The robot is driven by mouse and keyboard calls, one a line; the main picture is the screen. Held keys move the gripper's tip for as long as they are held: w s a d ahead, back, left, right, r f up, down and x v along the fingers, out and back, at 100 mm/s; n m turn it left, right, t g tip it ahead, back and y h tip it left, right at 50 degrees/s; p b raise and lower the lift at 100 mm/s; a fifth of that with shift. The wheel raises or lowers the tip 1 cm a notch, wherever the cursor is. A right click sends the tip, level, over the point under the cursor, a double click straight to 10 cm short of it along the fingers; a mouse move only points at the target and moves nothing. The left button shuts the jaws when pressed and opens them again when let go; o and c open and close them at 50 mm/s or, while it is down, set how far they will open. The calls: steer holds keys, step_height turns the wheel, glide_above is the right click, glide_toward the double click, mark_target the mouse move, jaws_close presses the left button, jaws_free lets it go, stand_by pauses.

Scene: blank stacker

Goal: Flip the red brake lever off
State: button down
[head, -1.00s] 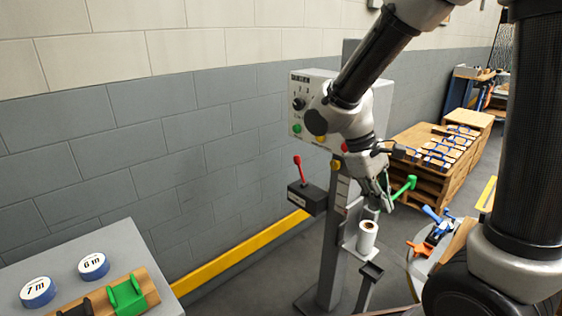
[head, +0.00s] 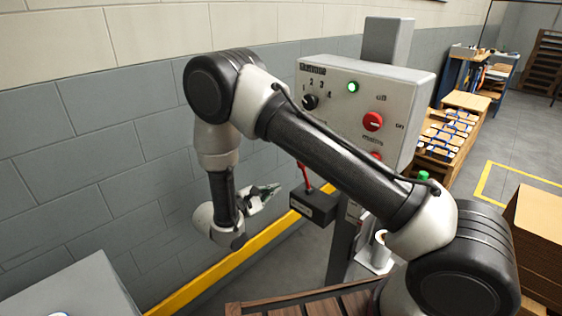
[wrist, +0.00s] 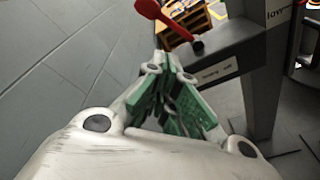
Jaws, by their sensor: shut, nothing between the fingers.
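The red brake lever (head: 304,176) rises from a dark box (head: 314,206) on the machine's post, leaning up and left; my arm hides part of it. In the wrist view the red lever (wrist: 150,9) shows at the top, slanting up-left from a black pivot on the box (wrist: 232,55). My gripper (head: 272,189) is just left of the lever and box in the head view. In the wrist view its green-padded fingers (wrist: 165,72) are shut and empty, pointing toward the box, with the lever beyond their tips. No contact with the lever shows.
The control box (head: 345,105) above has a lit green lamp, a black selector and red knobs. The grey post (head: 341,255) stands below it. A wall with a yellow rail (head: 215,272) runs behind. A slatted wooden surface (head: 300,304) is in front.

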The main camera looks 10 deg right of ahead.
steer(key=shift+w+a+r+m+t+y, duration=0.3)
steer(key=shift+w+a+r+m+t, duration=0.5)
steer(key=shift+w+a+r+t, duration=0.15)
steer(key=shift+w+d, duration=0.1)
steer(key=shift+d, duration=0.05)
steer(key=w+d, duration=0.5)
steer(key=d, duration=0.5)
steer(key=shift+w+d+r, duration=0.15)
steer(key=shift+r, duration=0.2)
